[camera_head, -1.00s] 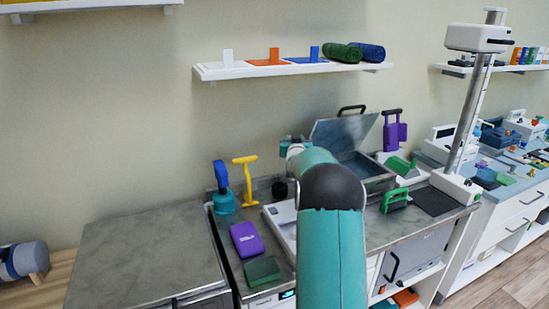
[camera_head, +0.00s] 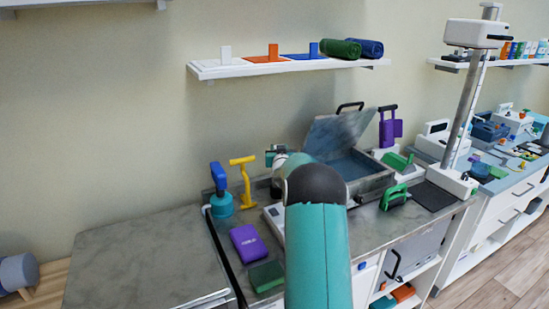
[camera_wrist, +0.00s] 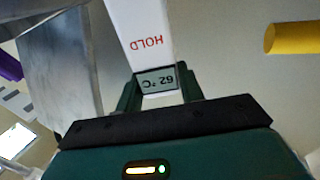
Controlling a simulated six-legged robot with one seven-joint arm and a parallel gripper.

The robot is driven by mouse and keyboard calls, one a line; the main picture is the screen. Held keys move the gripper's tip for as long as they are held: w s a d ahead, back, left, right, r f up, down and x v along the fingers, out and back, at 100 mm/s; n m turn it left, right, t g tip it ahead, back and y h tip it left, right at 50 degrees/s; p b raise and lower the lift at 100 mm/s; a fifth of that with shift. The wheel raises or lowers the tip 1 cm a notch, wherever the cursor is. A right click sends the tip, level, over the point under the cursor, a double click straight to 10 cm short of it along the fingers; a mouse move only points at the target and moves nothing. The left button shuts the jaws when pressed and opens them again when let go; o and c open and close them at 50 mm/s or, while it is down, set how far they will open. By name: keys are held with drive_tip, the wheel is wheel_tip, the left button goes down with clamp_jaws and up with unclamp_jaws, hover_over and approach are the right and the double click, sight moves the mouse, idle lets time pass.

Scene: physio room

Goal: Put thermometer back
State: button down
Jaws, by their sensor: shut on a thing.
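The thermometer (camera_wrist: 150,35) is a white body marked HOLD with a small display reading 62 °C, seen upside down in the wrist view. My gripper (camera_wrist: 160,92) is shut on it at the display end, with a dark green finger on each side. In the head view my gripper (camera_head: 274,153) is above the back of the counter, between the yellow tool (camera_head: 242,174) and the open metal box (camera_head: 370,185). The thermometer cannot be made out there. A small black object (camera_head: 277,187) stands below my gripper; I cannot tell whether it is a holder.
A blue-topped teal bottle (camera_head: 221,200), purple box (camera_head: 248,242) and dark green block (camera_head: 266,275) are on the left counter. A green-handled item (camera_head: 394,197) and tall scale column (camera_head: 467,100) stand right. A wall shelf (camera_head: 250,68) hangs above. The far-left counter top (camera_head: 145,255) is clear.

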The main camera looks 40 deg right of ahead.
drive_tip(key=f, duration=0.3)
drive_tip(key=shift+w, duration=0.35)
drive_tip(key=shift+s+f, duration=0.15)
drive_tip(key=shift+s, duration=0.1)
drive_tip(key=shift+w+f, duration=0.1)
drive_tip(key=shift+w, duration=0.05)
drive_tip(key=shift+f, duration=0.2)
drive_tip(key=c, duration=0.9)
unclamp_jaws()
